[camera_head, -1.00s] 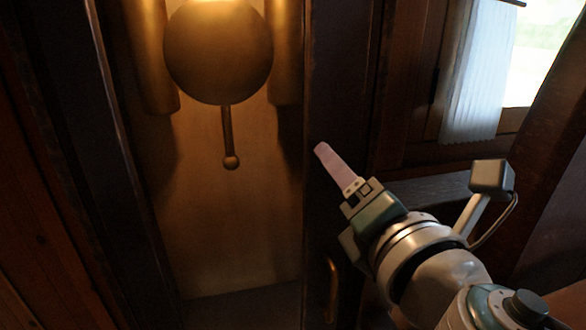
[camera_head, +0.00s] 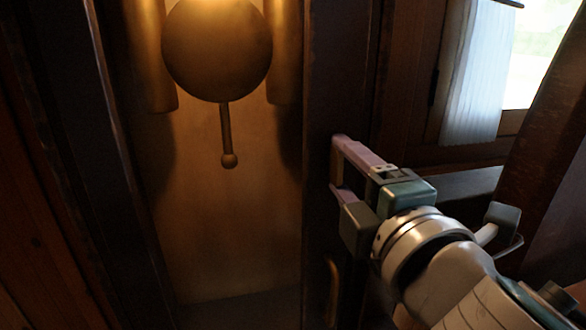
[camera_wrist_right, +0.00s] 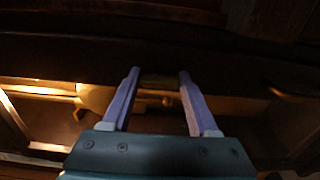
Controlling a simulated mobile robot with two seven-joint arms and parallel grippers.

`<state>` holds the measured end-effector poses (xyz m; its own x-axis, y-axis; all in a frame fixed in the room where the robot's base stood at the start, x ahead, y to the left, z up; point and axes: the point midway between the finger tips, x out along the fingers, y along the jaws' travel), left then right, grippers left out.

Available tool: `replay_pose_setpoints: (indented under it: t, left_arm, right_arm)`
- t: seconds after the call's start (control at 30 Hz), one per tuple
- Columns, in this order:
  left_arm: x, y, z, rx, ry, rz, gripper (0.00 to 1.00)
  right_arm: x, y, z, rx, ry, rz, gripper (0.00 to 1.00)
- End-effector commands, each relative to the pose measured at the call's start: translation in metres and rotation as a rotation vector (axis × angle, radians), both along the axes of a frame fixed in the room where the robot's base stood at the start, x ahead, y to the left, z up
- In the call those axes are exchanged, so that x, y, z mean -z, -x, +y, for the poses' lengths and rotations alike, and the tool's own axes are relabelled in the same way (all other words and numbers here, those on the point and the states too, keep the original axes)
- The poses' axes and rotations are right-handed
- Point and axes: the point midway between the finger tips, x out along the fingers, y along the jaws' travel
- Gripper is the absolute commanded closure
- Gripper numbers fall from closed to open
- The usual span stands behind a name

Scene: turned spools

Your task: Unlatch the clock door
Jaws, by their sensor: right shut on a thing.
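The tall clock door's dark wooden frame (camera_head: 325,60) stands upright at the middle of the head view. My right gripper (camera_head: 336,165) is at this frame, its two mauve fingers one above the other. In the right wrist view, its fingertips (camera_wrist_right: 158,76) stand apart on either side of a small brass latch (camera_wrist_right: 160,82), and the gripper is shut on it. A curved brass handle (camera_head: 333,285) is on the door frame below the gripper. It also shows in the right wrist view (camera_wrist_right: 288,94). My left gripper is out of view.
Inside the clock, a round brass pendulum bob (camera_head: 217,50) hangs between brass weights (camera_head: 153,60). A window with a pale curtain (camera_head: 474,75) is at the upper right. Dark wood panelling (camera_head: 25,190) stands at the left.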

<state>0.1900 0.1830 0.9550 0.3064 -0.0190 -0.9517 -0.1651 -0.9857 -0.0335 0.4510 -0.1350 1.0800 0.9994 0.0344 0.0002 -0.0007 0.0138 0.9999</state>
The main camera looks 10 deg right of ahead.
Motion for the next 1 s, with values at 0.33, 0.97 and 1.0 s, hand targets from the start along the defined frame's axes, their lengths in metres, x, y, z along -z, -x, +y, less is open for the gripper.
replay_pose_setpoints:
  t: [0.33,0.97,1.0]
  left_arm:
    - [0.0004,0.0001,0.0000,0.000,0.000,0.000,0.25]
    - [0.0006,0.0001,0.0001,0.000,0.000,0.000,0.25]
    - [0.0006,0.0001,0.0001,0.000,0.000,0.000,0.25]
  right_arm:
    - [0.0002,0.0001,0.0000,0.000,-0.033,0.002,0.96]
    - [0.0001,0.0000,-0.0001,0.000,-0.030,0.001,0.10]
    - [0.0001,0.0000,-0.0001,0.000,-0.030,0.001,0.10]
